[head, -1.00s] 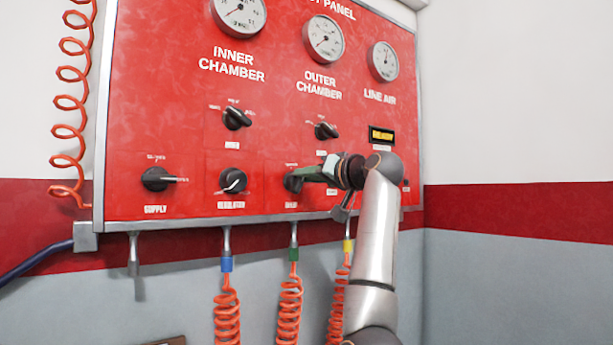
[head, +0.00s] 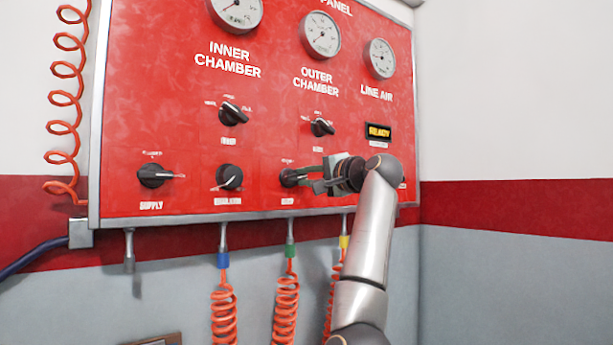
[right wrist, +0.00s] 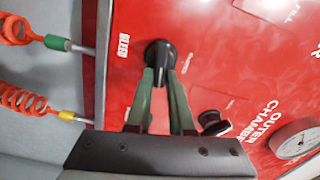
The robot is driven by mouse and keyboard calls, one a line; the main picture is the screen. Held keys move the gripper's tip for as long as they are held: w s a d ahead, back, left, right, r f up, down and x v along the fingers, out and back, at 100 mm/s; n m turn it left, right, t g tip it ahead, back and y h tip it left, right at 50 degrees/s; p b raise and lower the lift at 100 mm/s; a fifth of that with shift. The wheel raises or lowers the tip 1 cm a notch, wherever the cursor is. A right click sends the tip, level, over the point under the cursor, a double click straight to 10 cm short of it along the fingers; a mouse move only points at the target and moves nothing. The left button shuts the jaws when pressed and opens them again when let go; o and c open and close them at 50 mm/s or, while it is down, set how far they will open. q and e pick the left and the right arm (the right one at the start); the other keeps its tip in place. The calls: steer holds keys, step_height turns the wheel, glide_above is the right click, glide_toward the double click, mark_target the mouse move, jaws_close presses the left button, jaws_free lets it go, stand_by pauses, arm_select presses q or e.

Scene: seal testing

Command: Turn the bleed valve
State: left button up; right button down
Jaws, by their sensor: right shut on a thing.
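The bleed valve is a round black knob (right wrist: 160,54) beside the label BLEED in the right wrist view, on the red panel. It is partly hidden behind my right gripper in the head view (head: 288,177). My right gripper (right wrist: 163,72) has its two green fingers on either side of the knob's raised grip and is shut on it. In the head view my right gripper (head: 303,176) reaches the knob from the right. My left gripper is not in view.
The red panel (head: 270,130) also carries a supply knob (head: 153,176), a regulator knob (head: 229,177), two upper selector knobs, three gauges and a lit READY display (head: 379,132). Orange coiled hoses (head: 223,310) hang below the panel's lower edge.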

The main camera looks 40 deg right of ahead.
steer(key=shift+f+m, duration=0.1)
steer(key=shift+m, duration=1)
steer(key=c, duration=0.8)
jaws_free()
steer(key=shift+s+f, duration=0.1)
steer(key=shift+s+b, duration=0.25)
steer(key=shift+b, duration=0.05)
steer(key=s+a+b, duration=0.1)
steer(key=s+b, duration=0.3)
steer(key=s, duration=0.8)
steer(key=shift+a, duration=0.2)
steer(key=shift+w, duration=0.1)
